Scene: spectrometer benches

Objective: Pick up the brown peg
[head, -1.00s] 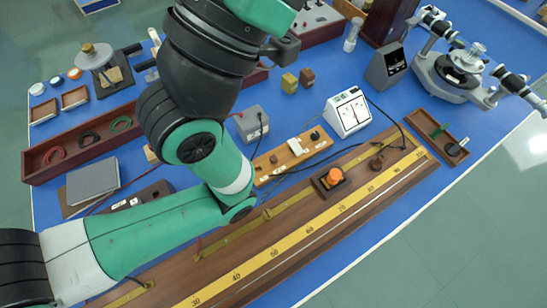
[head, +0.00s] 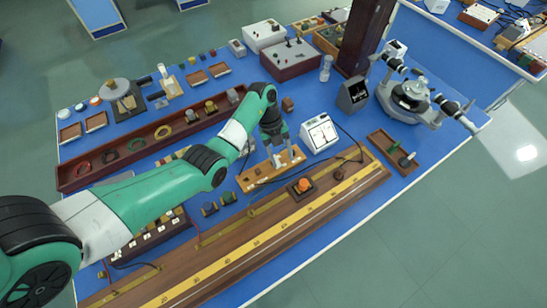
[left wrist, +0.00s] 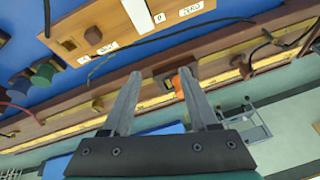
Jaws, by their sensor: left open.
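My left gripper (head: 284,163) is open and points down over the small wooden board (head: 251,183). Its two fingers, with an empty gap between the tips, show in the left wrist view (left wrist: 158,73). In that view a small brown peg (left wrist: 92,34) stands on the board (left wrist: 115,17), beside a brown square piece (left wrist: 68,44) with a dark centre. Both are up and left of the fingers, apart from them. I cannot tell for certain which is the task's peg. My right gripper is not in view.
An orange knob (head: 303,184) on a dark block and a brown knob (head: 339,173) stand on the long ruled rail (head: 262,248). A white meter (head: 319,133) stands right of the gripper. A brown cube (head: 288,103) is behind.

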